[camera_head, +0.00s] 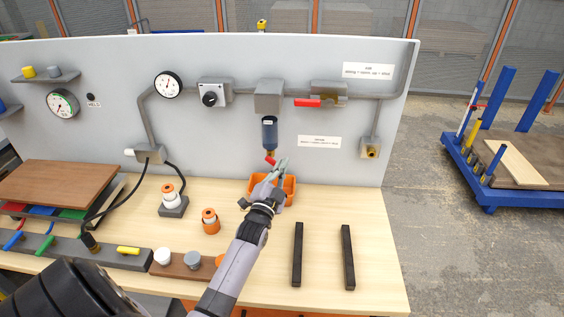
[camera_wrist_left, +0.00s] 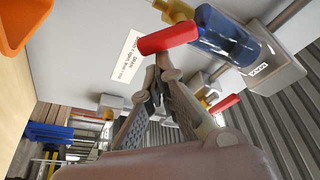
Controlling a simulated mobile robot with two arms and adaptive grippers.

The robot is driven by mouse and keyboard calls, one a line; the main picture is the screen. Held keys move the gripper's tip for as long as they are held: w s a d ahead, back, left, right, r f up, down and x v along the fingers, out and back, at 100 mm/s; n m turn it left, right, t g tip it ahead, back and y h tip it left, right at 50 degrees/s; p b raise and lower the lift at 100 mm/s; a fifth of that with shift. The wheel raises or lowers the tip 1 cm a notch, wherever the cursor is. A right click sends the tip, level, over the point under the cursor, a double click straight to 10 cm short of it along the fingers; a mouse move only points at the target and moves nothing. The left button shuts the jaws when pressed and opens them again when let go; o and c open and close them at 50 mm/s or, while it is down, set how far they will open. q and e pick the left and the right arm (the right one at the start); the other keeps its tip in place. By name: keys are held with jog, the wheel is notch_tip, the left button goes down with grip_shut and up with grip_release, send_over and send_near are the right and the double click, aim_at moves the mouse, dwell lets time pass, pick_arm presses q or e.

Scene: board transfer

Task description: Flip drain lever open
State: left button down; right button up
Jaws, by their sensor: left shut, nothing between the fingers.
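The red drain lever (camera_head: 270,160) sits under the dark blue filter bowl (camera_head: 269,132) on the grey panel. My left gripper (camera_head: 281,166) is right at the lever, just below and to its right in the head view. In the left wrist view, the red lever (camera_wrist_left: 168,36) lies just beyond the fingertips (camera_wrist_left: 160,66), with the blue bowl (camera_wrist_left: 226,38) and a yellow fitting (camera_wrist_left: 176,10) behind it. The fingers are shut with nothing between them. I cannot tell whether the tips touch the lever. My right gripper is not in view.
An orange bin (camera_head: 289,186) stands under the bowl, close beneath my left gripper. A second red handle (camera_head: 308,103) is on the pipe at upper right. Two dark bars (camera_head: 297,255) lie on the table (camera_head: 375,240). An orange-topped part (camera_head: 210,221) stands left of my forearm.

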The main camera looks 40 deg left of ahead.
pick_arm(q)
jog(key=m, duration=0.2)
jog(key=f+m+h, duration=0.1)
jog(key=m, duration=0.1)
jog(key=f+m+g+p, duration=0.1)
jog(key=m, duration=0.1)
jog(key=shift+s+a+f+h, duration=0.1)
jog(key=shift+s+a+h, duration=0.15)
jog(key=shift+a+h, duration=0.15)
